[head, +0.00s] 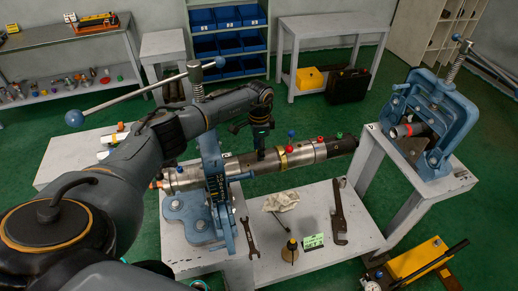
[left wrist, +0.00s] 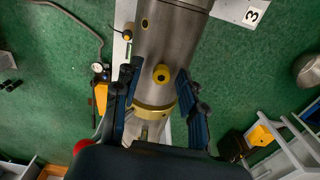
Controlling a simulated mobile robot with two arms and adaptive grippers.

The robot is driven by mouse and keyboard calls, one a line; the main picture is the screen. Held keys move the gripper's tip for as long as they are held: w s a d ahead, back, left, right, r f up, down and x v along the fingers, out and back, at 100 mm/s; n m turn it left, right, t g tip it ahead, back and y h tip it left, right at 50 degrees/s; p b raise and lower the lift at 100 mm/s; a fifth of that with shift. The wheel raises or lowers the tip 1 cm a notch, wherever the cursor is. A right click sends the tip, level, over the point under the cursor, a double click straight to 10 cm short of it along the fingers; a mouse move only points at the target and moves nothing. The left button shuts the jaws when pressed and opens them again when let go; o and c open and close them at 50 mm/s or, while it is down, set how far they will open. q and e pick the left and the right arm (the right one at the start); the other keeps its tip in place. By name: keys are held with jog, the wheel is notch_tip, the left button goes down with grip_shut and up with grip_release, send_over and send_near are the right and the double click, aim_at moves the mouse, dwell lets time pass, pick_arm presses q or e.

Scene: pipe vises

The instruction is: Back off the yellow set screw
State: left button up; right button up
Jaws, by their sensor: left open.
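The steel pipe (head: 312,152) lies across the blue vise (head: 212,170). The yellow set screw (left wrist: 161,73) stands on the pipe in the left wrist view, with a dark socket in its head. It is hidden behind my gripper in the head view. My left gripper (head: 261,156) points down over the pipe. Its open fingers (left wrist: 160,88) are on either side of the yellow screw, with a gap to it on both sides. A brass band (left wrist: 153,110) circles the pipe close by. My right gripper is in neither view.
A blue knob (head: 291,133), red knobs (head: 320,139) and a green knob (head: 339,134) stick up along the pipe. A wrench (head: 249,236), a pipe wrench (head: 339,212) and a rag (head: 281,201) lie on the bench below. A second blue vise (head: 430,120) stands right.

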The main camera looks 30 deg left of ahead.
pick_arm(q)
notch_tip(320, 180, up, 12)
dwell(0.5)
jog(key=shift+f, duration=0.1)
